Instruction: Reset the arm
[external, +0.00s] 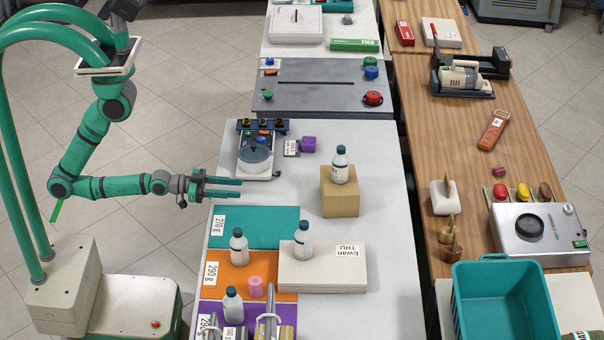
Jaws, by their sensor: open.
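My arm reaches in from the left side of the external view, with a green body and dark joints. My gripper (240,187) is level and points right, over the left edge of the white table (385,190). Its two green fingers are apart and nothing shows between them. It hovers near the round-topped scale (255,155) and above the teal mat (262,222). Whether it touches anything cannot be told, but it appears clear of the objects.
A purple block (308,144) lies near the scale. A teal crate (505,298) sits at front right. Open floor lies left of the table.

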